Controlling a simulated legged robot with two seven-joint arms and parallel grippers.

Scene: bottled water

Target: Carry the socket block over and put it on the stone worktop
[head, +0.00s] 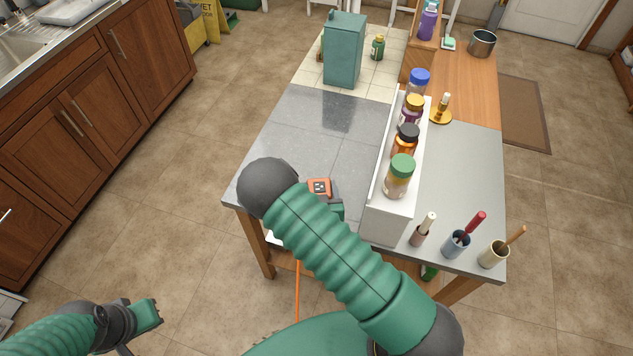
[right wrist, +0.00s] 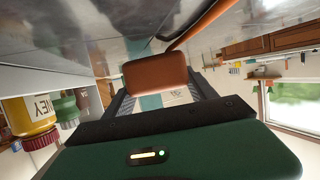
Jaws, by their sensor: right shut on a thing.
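In the right wrist view the block (right wrist: 155,71) sits between the two fingers, close to the stone surface (right wrist: 75,35). I cannot tell whether it touches the stone. Its orange cable (head: 297,283) hangs below the worktop's near edge. My left gripper (head: 150,314) is over the floor at lower left, away from the worktop; its jaw opening is unclear.
A white rack (head: 387,218) with several jars borders the stone on the right. A teal canister (head: 343,52) stands on pale tiles at the back. Cups with tools, including a blue one (head: 456,245), stand front right. The stone's middle is clear.

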